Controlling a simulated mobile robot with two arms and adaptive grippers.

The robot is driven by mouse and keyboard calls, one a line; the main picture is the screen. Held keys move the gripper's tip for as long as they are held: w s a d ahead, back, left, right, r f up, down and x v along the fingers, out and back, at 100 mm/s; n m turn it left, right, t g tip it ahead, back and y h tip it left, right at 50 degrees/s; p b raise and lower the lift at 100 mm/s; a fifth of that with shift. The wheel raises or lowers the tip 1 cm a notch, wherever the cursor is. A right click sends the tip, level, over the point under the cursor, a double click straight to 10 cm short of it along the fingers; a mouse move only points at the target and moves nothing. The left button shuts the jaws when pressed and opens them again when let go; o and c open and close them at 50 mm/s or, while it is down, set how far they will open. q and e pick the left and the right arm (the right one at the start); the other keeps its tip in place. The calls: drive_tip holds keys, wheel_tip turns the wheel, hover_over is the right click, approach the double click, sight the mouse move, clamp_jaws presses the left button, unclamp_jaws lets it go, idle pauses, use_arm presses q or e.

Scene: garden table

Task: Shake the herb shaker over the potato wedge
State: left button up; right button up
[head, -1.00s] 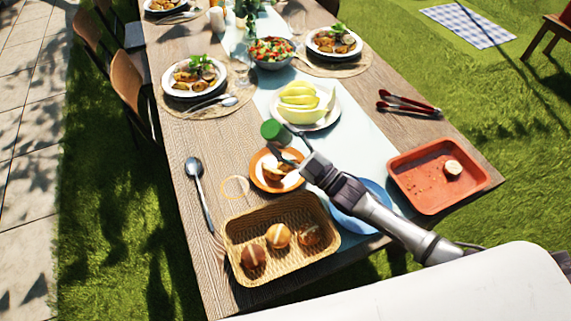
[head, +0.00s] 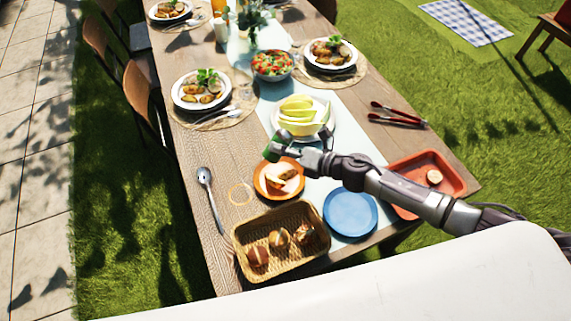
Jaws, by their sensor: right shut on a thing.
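My right gripper (head: 281,150) is shut on the herb shaker (head: 272,154), whose green part shows at the fingers. It appears tilted, but its exact angle and lower end are hard to make out. In the picture the shaker is just above the orange plate (head: 262,187), with a gap that I cannot judge. A pale brown piece, seemingly the potato wedge (head: 281,173), lies on that plate. My left gripper is out of view.
A blue plate (head: 350,212), a wicker basket of rolls (head: 297,263) and a red tray (head: 451,180) stand nearby. A bowl of pale yellow wedges (head: 303,125) is just behind the gripper. A spoon (head: 205,180) lies left and red tongs (head: 397,119) lie right.

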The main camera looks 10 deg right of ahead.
wheel_tip(320, 180, up, 2)
drive_tip(key=n+h+p, duration=0.1)
drive_tip(key=n+p, duration=0.1)
drive_tip(key=p, duration=0.2)
drive_tip(key=n+h+p, duration=0.2)
drive_tip(key=n+p, duration=0.1)
drive_tip(key=p, duration=0.1)
drive_tip(key=shift+a+r+t, duration=0.1)
drive_tip(key=shift+r+t, duration=0.05)
drive_tip(key=shift+t, duration=0.25)
drive_tip(key=shift+f+n+t+h+b, duration=0.35)
drive_tip(key=shift+n+h, duration=0.15)
drive_tip(key=shift+n, duration=0.2)
drive_tip(key=shift+h, duration=0.3)
drive_tip(key=shift+r, duration=0.1)
